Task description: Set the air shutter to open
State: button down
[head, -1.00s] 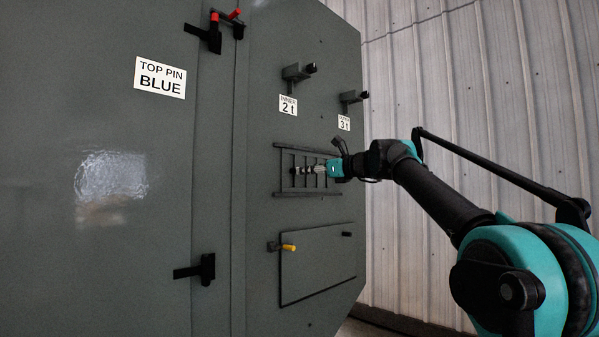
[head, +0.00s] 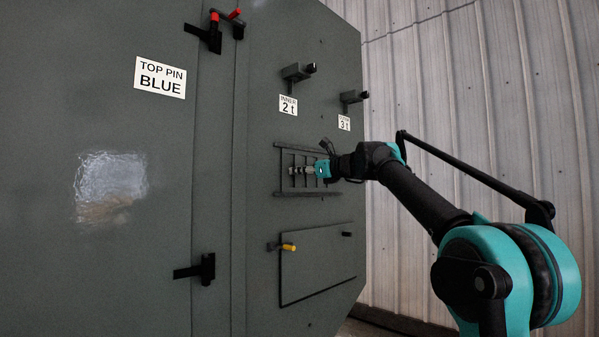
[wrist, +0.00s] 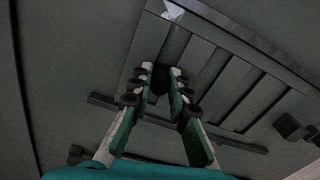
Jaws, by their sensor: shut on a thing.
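The air shutter (head: 307,194) is a dark grilled panel between two horizontal rails on the cabinet's right face. Its bars and dark slots also show in the wrist view (wrist: 207,72). My gripper (head: 294,170) is at the left part of the shutter, reaching in from the right. In the wrist view my gripper (wrist: 162,74) has its fingers closed around a small dark knob (wrist: 160,84) on the shutter. The knob is mostly hidden by the fingers. I cannot tell how far open the slots are.
A hatch with a yellow-tipped latch (head: 288,247) is below the shutter. Two dark handles stick out above, over labels "2" (head: 288,106) and "3" (head: 344,123). A "TOP PIN BLUE" label (head: 160,77) is on the left door. A corrugated wall (head: 480,90) stands at right.

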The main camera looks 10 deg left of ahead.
dwell(0.3)
jog(key=w+d, duration=0.2)
jog(key=shift+w+d, duration=0.1)
jog(key=shift+w, duration=0.2)
jog(key=c, duration=1.4)
grip_release()
jog(key=shift+w, duration=0.1)
jog(key=shift+c, duration=0.2)
jog(key=shift+d, duration=0.1)
jog(key=v, duration=1.2)
jog(key=shift+f, duration=0.1)
